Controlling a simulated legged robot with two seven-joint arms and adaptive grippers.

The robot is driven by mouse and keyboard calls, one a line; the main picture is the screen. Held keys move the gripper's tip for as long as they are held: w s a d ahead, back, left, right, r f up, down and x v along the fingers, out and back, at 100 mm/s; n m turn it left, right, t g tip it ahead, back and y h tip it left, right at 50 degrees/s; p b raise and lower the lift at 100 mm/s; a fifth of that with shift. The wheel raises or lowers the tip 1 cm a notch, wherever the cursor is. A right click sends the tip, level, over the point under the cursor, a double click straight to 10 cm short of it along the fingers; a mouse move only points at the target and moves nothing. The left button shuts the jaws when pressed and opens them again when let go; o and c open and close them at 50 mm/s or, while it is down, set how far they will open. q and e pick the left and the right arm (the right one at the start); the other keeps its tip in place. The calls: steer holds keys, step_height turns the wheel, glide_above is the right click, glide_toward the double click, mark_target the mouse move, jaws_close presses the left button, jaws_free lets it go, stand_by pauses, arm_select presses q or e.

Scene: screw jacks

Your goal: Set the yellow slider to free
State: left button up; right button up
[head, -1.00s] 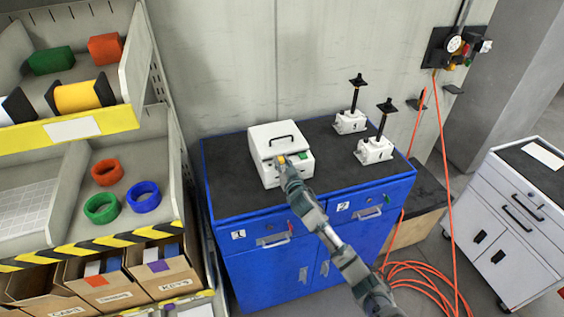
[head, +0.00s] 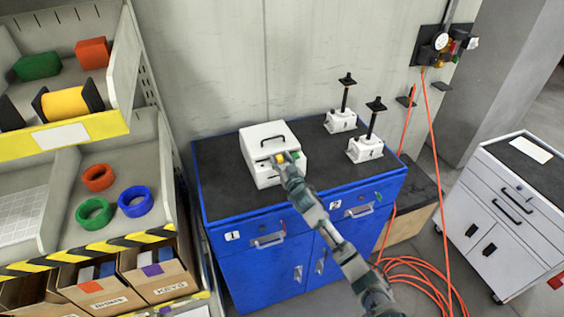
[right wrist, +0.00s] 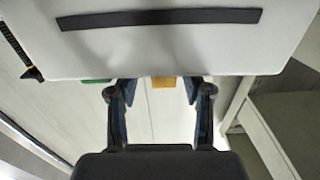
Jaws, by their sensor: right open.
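A white box (head: 262,142) with a black handle on its lid stands on the blue cabinet's dark top. The yellow slider (head: 280,158) shows as a small yellow patch on the box's front, partly hidden by my right gripper. It also shows in the right wrist view (right wrist: 163,82), at the box's edge, between the fingertips. My right gripper (head: 284,165) is at the front of the box; in the right wrist view (right wrist: 160,88) its fingers are apart, one on each side of the slider. I cannot tell whether they touch it. My left gripper is not in view.
A green patch (right wrist: 96,80) is on the box left of the slider. Two white screw jacks (head: 340,121) (head: 365,150) stand right of the box on the blue cabinet (head: 265,275). A shelf rack (head: 75,145) is at the left, and an orange hose (head: 431,140) hangs at the right.

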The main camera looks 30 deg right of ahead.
steer(key=v, duration=1.1)
steer(key=shift+s, duration=0.4)
steer(key=shift+f, duration=0.15)
